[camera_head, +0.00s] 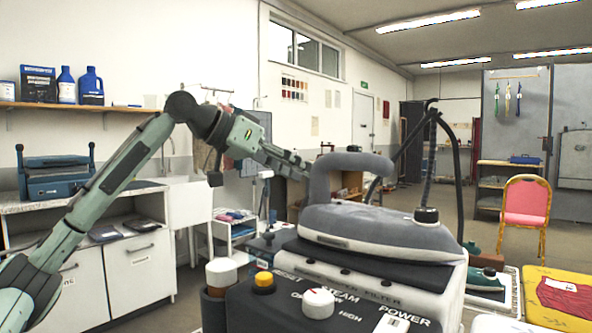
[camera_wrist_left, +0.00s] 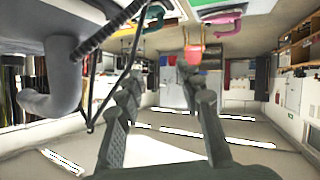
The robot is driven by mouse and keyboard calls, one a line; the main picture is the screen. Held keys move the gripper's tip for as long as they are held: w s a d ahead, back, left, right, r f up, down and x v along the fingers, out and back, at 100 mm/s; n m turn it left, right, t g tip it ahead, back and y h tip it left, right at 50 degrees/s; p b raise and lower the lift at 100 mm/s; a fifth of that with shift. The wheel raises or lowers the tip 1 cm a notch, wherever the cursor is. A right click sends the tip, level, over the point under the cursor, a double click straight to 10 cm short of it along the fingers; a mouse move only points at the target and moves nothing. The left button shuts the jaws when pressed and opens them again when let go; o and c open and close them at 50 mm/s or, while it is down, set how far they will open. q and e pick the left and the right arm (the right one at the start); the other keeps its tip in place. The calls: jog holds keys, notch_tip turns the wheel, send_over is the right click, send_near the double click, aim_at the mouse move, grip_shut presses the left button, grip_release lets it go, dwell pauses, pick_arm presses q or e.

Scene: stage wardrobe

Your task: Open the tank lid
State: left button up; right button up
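A steam station (camera_head: 360,280) fills the front right of the head view, with RESET, STEAM and POWER labels, a white knob (camera_head: 318,303) and a yellow button (camera_head: 264,280). A black cap (camera_head: 427,214) on a pale collar sits at the iron's right end; I cannot tell whether this is the tank lid. My left gripper (camera_head: 300,165) is beside the handle, its tips partly hidden. In the upside-down wrist view its fingers (camera_wrist_left: 160,78) are apart and empty, with the handle (camera_wrist_left: 55,78) at left. My right gripper is not in view.
Black hoses (camera_head: 440,135) arch above the iron's right end. A white-capped dark cylinder (camera_head: 221,271) stands at the station's left corner. A counter (camera_head: 130,190) with a blue machine (camera_head: 57,175) is at left. A pink chair (camera_head: 526,205) and yellow table (camera_head: 562,295) are at right.

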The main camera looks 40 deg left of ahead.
pick_arm(q)
jog(key=v, duration=1.2)
dwell(0.3)
